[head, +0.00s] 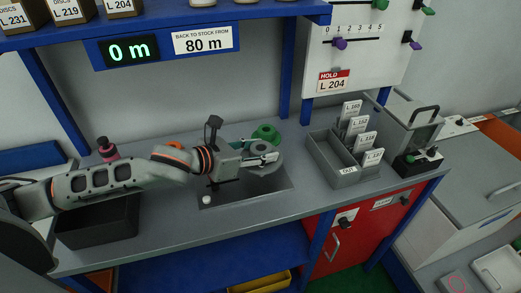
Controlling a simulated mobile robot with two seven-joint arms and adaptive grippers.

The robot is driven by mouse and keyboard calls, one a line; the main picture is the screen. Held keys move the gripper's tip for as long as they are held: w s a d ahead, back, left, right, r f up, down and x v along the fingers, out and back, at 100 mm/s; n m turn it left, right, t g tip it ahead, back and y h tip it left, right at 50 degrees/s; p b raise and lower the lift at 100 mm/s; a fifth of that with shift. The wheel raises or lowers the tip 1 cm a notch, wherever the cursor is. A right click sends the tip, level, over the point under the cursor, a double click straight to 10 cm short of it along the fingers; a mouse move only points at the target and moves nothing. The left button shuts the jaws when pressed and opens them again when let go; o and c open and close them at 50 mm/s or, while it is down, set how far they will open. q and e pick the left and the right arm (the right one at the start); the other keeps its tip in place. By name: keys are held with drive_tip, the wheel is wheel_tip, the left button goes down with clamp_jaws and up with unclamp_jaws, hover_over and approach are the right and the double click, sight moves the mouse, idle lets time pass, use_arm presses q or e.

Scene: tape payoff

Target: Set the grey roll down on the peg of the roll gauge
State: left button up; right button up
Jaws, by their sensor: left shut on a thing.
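My left gripper (261,158) reaches in from the left over the counter and is shut on the grey roll (267,167). The roll looks like a flat grey ring, partly covered by the fingers. It is held over a flat dark grey plate (245,193) with a small white knob (206,199) at its front left. I cannot make out the peg of the roll gauge; it may be hidden behind my gripper and the roll. My right gripper is not in view.
A green roll (266,133) stands just behind the grey roll. An orange roll (174,146) and a pink bottle (108,150) are behind my arm. A black tray (98,222) is at left. A grey card box (347,177) stands at right, near the counter edge.

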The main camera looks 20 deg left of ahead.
use_arm(q)
drive_tip(key=shift+f+b, duration=0.65)
drive_tip(key=shift+f, duration=0.6)
drive_tip(key=shift+f, duration=0.3)
drive_tip(key=shift+f, duration=0.35)
drive_tip(key=shift+f+b, duration=0.4)
drive_tip(key=shift+f, duration=0.55)
idle(0.4)
drive_tip(key=shift+f+p, duration=0.1)
drive_tip(key=shift+p, duration=0.25)
idle(0.5)
drive_tip(key=o, duration=1.7)
drive_tip(key=shift+o, duration=0.2)
